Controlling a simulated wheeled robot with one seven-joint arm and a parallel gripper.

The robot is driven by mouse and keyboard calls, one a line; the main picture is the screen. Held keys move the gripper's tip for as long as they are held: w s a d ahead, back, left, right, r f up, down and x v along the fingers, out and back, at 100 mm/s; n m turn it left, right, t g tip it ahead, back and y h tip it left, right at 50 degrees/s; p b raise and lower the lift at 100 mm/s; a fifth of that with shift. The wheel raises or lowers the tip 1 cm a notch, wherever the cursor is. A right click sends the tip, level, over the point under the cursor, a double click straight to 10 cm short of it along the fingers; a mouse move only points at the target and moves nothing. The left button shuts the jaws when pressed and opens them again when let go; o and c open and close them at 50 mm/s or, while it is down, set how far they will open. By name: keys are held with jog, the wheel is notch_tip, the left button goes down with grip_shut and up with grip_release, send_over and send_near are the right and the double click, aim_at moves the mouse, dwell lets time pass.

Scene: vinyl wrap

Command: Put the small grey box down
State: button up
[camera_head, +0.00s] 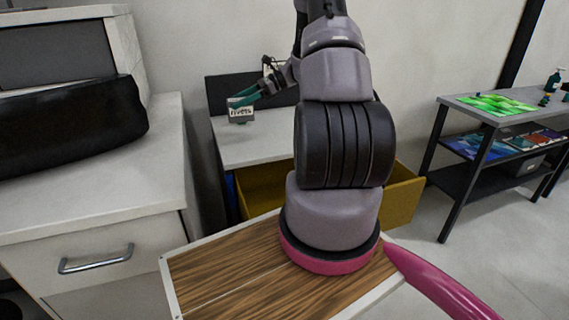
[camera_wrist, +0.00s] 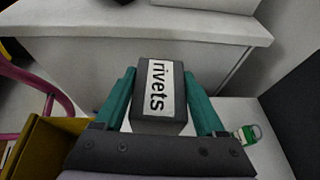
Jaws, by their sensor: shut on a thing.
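The small grey box (camera_wrist: 177,125) has a white label reading "rivets". In the wrist view it sits between the two teal fingers of my gripper (camera_wrist: 166,103), which are shut on it. In the head view the box (camera_head: 241,116) and my gripper (camera_head: 243,103) are over the small white-topped table (camera_head: 255,150) by the wall. The box seems to be held above the table top, though the exact gap is hard to tell. My arm hides part of the table's right side.
An open yellow drawer (camera_head: 403,198) sticks out below the table. A white cabinet (camera_head: 95,205) with a black roll (camera_head: 70,125) stands at left. A small green-labelled item (camera_wrist: 249,133) lies on the table near my gripper. A shelf table (camera_head: 480,110) stands at right.

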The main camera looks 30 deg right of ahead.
jog(key=a, duration=0.1)
jog(key=a+t, duration=0.1)
jog(key=a+m, duration=0.1)
jog(key=shift+w+r+t, duration=0.2)
jog(key=shift+w+t, duration=0.05)
jog(key=shift+t, duration=0.05)
jog(key=shift+a+f+m+t+h, duration=0.15)
jog(key=shift+a+m+t+h, duration=0.75)
jog(key=shift+a+m+t, duration=0.3)
jog(key=shift+a, duration=0.25)
jog(key=shift+d+f+m, duration=0.1)
jog(key=shift+m, duration=0.2)
